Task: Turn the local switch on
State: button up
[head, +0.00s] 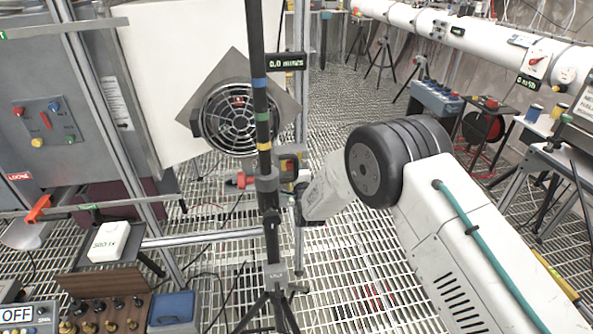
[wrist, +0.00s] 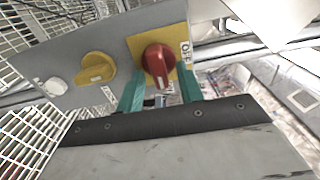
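The local switch seems to be the red rotary knob (wrist: 158,62) on a yellow plate (wrist: 181,73) on a grey panel in the wrist view. Its handle bar points down in that picture, and a white label reading OFF (wrist: 186,52) is beside it. My gripper (wrist: 160,84) shows two teal fingers set apart, one on each side of the knob's lower part. It is open, and I cannot tell whether either finger touches the knob. In the head view my gripper end (head: 303,203) is partly hidden near the dark post, and the knob cannot be made out clearly.
A yellow knob (wrist: 96,68) and a white knob (wrist: 54,86) sit left on the same panel. A dark tripod post (head: 268,215) with a round fan (head: 228,118) behind it stands beside my arm. A grey control box (head: 50,124) is at left. Grating floor is open beyond.

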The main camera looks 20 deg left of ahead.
jog(key=shift+s+a, duration=0.1)
jog(key=shift+a, duration=0.1)
jog(key=shift+s, duration=0.15)
jog(key=v, duration=0.7)
jog(key=shift+d, duration=0.3)
jog(key=shift+s, duration=0.15)
